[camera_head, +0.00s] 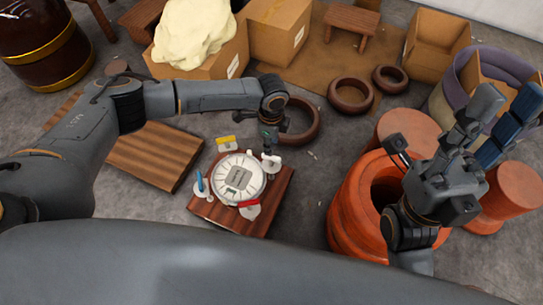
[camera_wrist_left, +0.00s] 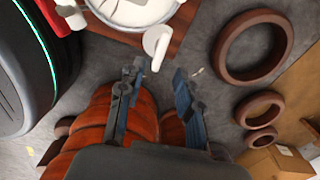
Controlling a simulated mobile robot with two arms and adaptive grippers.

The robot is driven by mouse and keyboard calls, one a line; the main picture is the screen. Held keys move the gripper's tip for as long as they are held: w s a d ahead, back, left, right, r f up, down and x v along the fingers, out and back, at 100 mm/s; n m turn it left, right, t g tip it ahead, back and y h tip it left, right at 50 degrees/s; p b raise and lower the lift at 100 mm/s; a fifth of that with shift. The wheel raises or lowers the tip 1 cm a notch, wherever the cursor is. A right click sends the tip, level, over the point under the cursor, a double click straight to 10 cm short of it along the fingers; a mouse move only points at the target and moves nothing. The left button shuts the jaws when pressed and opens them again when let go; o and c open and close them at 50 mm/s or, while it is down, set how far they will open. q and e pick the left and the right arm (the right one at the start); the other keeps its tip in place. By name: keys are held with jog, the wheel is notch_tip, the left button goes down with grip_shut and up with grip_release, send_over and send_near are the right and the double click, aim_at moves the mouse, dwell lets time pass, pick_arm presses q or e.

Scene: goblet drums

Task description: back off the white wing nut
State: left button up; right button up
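My right gripper (camera_head: 503,103) is raised over the orange drums at the right, fingers apart and empty.
Blue (camera_head: 200,184), yellow (camera_head: 226,143) and red (camera_head: 249,208) pieces sit around the drum head. An open orange drum (camera_head: 350,205) stands at right. Dark rings (camera_head: 350,95) and cardboard boxes (camera_head: 279,28) lie behind. A wooden slab (camera_head: 150,150) is at left.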

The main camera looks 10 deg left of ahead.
aim_at(271, 161)
pick_arm(q)
notch_tip(271, 161, down, 7)
jog(key=b, duration=0.2)
jog(key=shift+b, duration=0.35)
grip_shut()
